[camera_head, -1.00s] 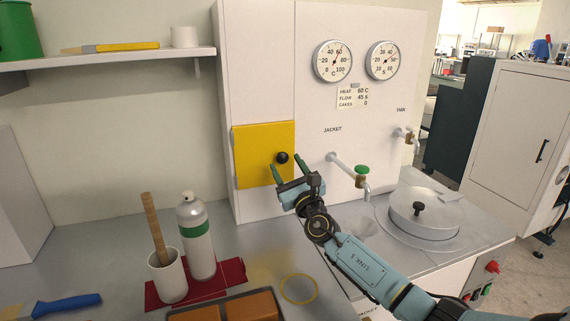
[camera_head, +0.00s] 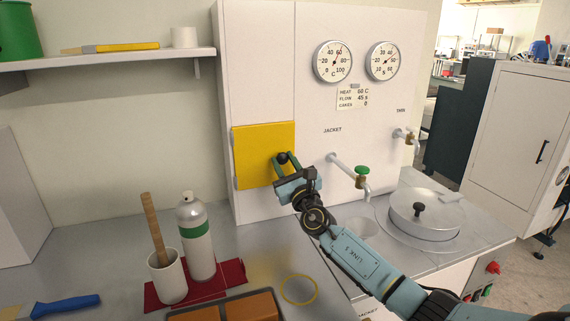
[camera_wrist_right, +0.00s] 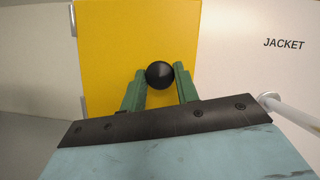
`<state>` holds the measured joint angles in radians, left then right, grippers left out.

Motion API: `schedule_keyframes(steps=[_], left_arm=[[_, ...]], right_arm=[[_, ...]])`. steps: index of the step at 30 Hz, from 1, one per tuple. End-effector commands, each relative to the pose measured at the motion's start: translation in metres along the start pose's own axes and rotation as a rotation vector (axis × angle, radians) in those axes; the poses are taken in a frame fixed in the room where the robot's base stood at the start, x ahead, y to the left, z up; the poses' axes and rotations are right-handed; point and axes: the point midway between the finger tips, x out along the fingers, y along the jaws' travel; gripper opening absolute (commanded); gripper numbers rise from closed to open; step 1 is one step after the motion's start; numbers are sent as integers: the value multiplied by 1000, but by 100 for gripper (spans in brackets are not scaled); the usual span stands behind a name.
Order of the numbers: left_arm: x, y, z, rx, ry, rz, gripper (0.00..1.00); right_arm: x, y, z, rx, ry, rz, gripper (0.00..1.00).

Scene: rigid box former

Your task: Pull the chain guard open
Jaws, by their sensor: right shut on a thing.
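The yellow chain guard (camera_head: 255,150) is a flat panel on the front of the white cabinet. It looks closed, flush with the cabinet face, with hinge pieces at its left edge. Its round black knob (camera_head: 283,158) is near the right edge. My right gripper (camera_head: 287,160) is at the guard, its green fingers shut on the knob. In the right wrist view the knob (camera_wrist_right: 160,75) sits between the two fingertips (camera_wrist_right: 160,82), in front of the yellow panel (camera_wrist_right: 140,35). My left gripper is not in view.
To the right of the guard is a jacket pipe with a green-handled tap (camera_head: 361,172). A round lidded pot (camera_head: 424,214) is at the right. A spray bottle (camera_head: 197,240) and a white cup (camera_head: 167,277) stand on a red mat below the guard.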

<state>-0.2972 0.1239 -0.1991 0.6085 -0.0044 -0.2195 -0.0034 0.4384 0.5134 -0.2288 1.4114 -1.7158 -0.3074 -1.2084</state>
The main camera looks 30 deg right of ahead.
Motion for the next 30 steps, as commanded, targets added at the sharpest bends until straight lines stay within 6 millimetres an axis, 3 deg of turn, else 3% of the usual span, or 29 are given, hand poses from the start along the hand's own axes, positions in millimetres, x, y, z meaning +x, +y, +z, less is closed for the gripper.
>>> schedule_keyframes(steps=[8, 20, 24, 30], left_arm=[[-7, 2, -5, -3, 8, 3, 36], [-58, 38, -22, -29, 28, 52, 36], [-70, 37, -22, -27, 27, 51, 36], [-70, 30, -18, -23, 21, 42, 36]], right_arm=[[-2, 1, 2, -6, 7, -17, 0], [-25, 14, 19, -85, 68, -216, 0], [-38, 24, 25, -132, 102, -333, 0], [-52, 41, 33, -201, 147, -497, 0]])
